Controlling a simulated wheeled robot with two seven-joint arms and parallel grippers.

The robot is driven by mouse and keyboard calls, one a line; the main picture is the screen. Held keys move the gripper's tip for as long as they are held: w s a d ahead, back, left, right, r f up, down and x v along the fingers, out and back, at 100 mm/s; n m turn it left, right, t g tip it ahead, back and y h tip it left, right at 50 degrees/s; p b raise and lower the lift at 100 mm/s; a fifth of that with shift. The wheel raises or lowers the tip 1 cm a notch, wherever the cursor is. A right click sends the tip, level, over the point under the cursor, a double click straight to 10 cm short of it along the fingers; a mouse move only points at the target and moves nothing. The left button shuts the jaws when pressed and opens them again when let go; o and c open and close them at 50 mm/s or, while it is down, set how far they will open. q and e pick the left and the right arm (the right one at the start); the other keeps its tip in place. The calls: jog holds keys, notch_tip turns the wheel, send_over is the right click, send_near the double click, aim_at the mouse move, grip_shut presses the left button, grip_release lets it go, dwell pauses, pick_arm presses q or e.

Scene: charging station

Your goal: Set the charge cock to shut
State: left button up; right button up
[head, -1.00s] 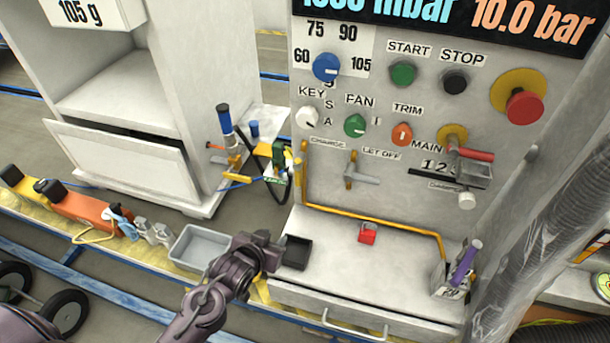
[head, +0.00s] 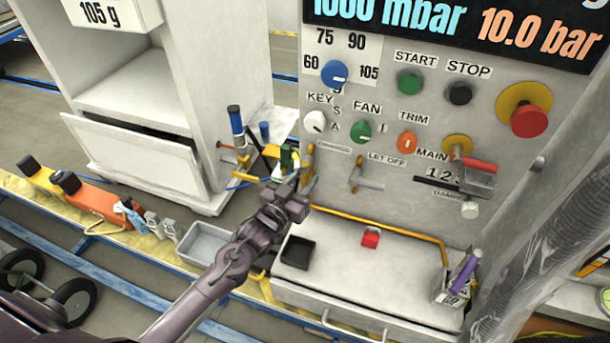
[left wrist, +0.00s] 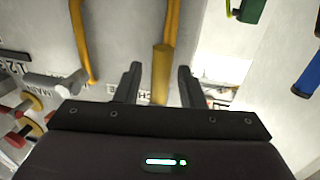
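The charge cock (head: 309,158) has a yellow lever on the left part of the panel, beside the small CHARGE label (head: 334,148). My left gripper (head: 302,181) is just in front of and below it in the head view and partly covers it. In the left wrist view the yellow lever (left wrist: 163,75) stands upright in the picture between the two dark fingers of my left gripper (left wrist: 159,82). The fingers are apart, with a gap on both sides of the lever. My right gripper is out of view.
The let-off cock (head: 362,178) is right of the charge cock. A yellow pipe (head: 380,225) runs below along the panel. A blue-handled tool (head: 236,122) and a green item (head: 289,158) stand close on the left. A black tray (head: 297,252) and red block (head: 370,238) lie on the shelf.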

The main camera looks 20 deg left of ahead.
pick_arm(q)
jog(key=shift+w+d, duration=0.15)
jog(key=shift+w, duration=0.4)
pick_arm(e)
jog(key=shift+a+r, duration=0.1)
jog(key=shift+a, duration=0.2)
pick_arm(q)
grip_shut()
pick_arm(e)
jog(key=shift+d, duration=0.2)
